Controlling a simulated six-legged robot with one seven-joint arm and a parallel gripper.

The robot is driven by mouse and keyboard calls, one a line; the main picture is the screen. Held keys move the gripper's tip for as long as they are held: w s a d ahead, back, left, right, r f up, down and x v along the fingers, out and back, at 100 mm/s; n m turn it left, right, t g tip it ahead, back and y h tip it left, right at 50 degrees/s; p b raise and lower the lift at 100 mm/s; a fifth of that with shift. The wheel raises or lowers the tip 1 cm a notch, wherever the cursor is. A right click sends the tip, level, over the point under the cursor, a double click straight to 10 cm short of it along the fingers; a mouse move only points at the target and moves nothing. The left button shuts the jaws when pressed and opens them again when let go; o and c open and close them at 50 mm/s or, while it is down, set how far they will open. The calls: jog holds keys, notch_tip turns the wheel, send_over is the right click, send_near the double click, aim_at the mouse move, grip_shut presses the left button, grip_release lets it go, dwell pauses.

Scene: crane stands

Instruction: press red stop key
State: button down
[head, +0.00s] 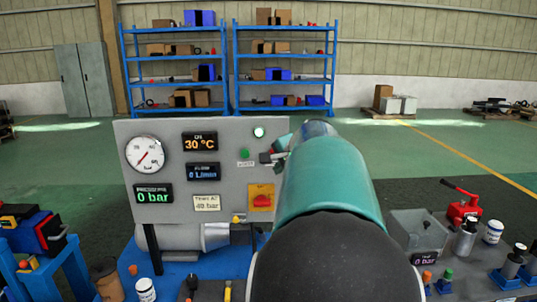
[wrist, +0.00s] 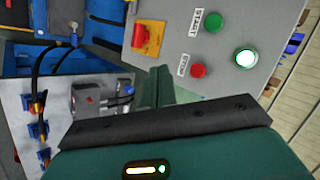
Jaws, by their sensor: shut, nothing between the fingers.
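The red stop key (wrist: 197,71) is a round red button on the grey control panel (head: 165,220), beside a white label in the wrist view. The green start key (wrist: 212,22) sits above it there, and a lit green lamp (wrist: 246,58) is to its right. My gripper (head: 270,157) is shut and empty, in front of the panel just right of the green key. I cannot tell its gap to the panel. The stop key looks uncovered in the wrist view.
An orange plate with a red knob (head: 262,201) is low on the panel; it also shows in the wrist view (wrist: 140,36). A gauge (head: 145,154) and displays fill the panel's left. Bottles and a red can (head: 462,205) stand at right. Blue shelves (head: 285,65) are far behind.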

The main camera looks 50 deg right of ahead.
aim_at(273, 153)
jog(key=w+d, duration=0.6)
jog(key=shift+d, duration=0.3)
jog(key=shift+w+f, duration=0.1)
jog(key=shift+w, duration=0.05)
dwell(2.0)
jog(key=shift+w+d, duration=0.2)
jog(key=shift+d, duration=0.1)
jog(key=shift+w+d, duration=0.3)
jog(key=shift+d, duration=0.1)
dwell(0.8)
jog(key=shift+s+a, duration=0.6)
jog(key=shift+a, duration=0.1)
